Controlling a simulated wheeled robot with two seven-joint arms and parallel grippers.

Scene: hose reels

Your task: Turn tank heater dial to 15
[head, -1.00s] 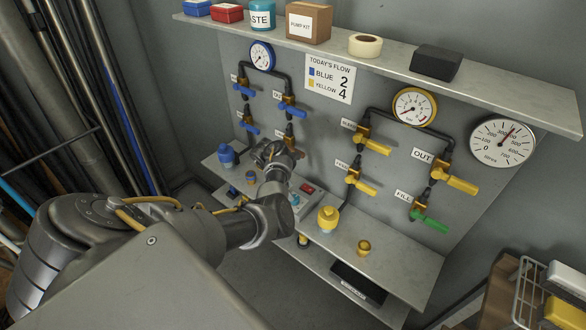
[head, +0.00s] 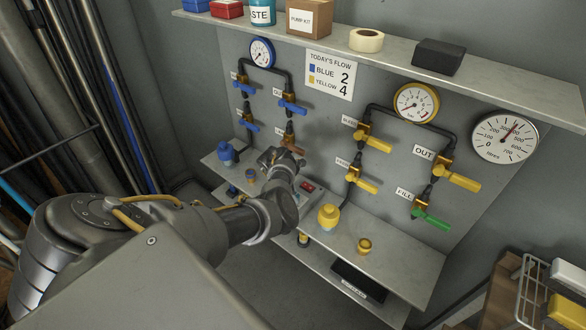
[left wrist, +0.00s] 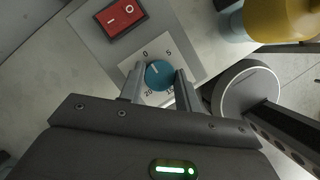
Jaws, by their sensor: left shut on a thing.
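The tank heater dial is a round teal knob (left wrist: 159,74) on a pale scale plate (left wrist: 150,53) marked 0, 5, 15 and 20 in the left wrist view. A small pale mark on the knob points up-left, roughly toward 0. My left gripper (left wrist: 158,84) is shut on the knob, one finger on each side. In the head view my left gripper (head: 290,160) is over the heater box on the bench, and it hides the knob there. My right gripper is not in view.
A red rocker switch (left wrist: 125,16) sits beside the dial. A yellow container (head: 328,217) stands close to the right of the box, with a small brass-coloured cup (head: 364,246) farther right. A blue container (head: 227,153) is left. Pipes with valves (head: 361,178) rise behind.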

